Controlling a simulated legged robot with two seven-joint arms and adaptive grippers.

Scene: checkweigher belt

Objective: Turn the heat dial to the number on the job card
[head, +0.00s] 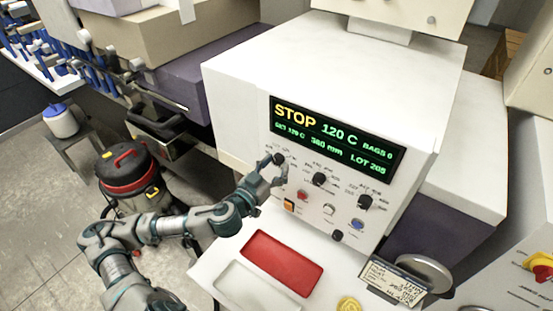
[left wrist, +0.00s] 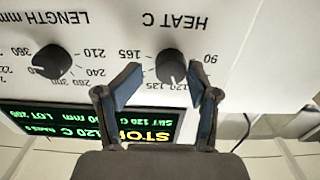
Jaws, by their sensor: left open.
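The heat dial (head: 278,158) is a black knob on the white machine's front panel. It also shows in the left wrist view (left wrist: 170,66), upside down, under the HEAT C label. My left gripper (head: 272,170) is at the dial; in the left wrist view its open fingers (left wrist: 160,82) stand on either side of the knob. I cannot tell whether they touch it. The display (head: 337,137) reads STOP, 120 C, SET 120 C. The job card (head: 397,283) leans at the lower right; its writing is too small to read. My right gripper is not in view.
The length dial (left wrist: 52,62) sits beside the heat dial; another black dial (head: 365,202) is farther right. Red (head: 302,196), white and blue (head: 357,224) buttons lie below. A red tray (head: 283,263) is on the white shelf. A vacuum cleaner (head: 127,170) stands left.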

